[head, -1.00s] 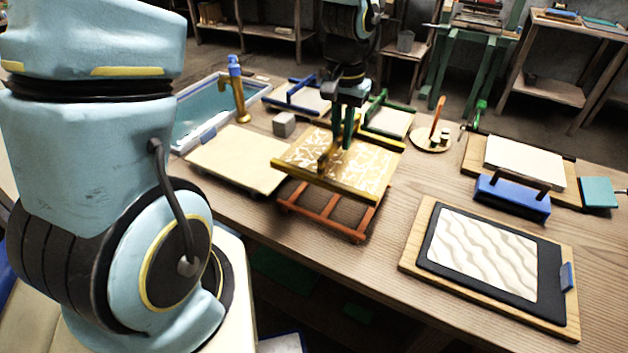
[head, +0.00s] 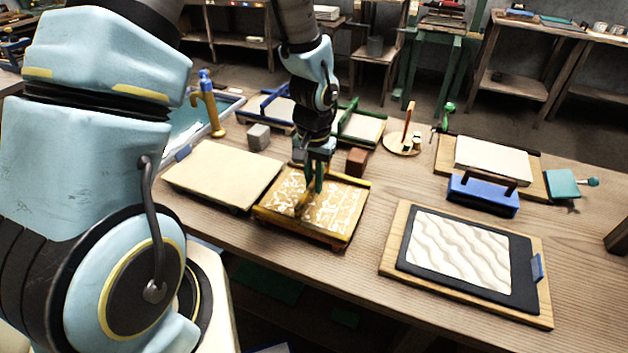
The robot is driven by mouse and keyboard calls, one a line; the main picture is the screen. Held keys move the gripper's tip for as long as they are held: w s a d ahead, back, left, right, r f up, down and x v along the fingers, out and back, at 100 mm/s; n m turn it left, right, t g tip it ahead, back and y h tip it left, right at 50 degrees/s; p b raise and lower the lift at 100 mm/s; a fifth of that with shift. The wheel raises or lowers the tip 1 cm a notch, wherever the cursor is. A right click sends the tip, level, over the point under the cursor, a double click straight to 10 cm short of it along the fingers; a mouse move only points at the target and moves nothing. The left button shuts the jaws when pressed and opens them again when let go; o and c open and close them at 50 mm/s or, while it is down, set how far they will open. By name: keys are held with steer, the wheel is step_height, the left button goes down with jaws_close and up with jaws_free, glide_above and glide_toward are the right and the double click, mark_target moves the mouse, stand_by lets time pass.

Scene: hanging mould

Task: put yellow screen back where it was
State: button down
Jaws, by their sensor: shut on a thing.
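The yellow screen (head: 338,214) has a yellow frame and a white pattern on a tan mesh. It lies about level at the front edge of the wooden table, left of the middle. My gripper (head: 307,192) reaches down from above and is shut on the screen, at its inner left part. The fingertips and the exact part held are partly hidden. The red-brown slatted rack under the screen is almost wholly covered, so I cannot tell if the screen rests fully on it.
A cream board (head: 222,174) lies close on the left. A wave-patterned board (head: 460,250) lies right, beyond bare table.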

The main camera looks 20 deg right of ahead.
steer(key=shift+f, duration=0.25)
steer(key=c, duration=0.9)
jaws_free()
steer(key=shift+r, duration=0.45)
step_height(320, 180, up, 12)
steer(key=b, duration=0.2)
steer(key=w+a+r+n+t, duration=0.1)
steer(key=a+n, duration=0.6)
steer(key=a, duration=1.8)
steer(key=shift+a+t, duration=0.2)
steer(key=shift+t, duration=0.1)
steer(key=shift+w, duration=0.15)
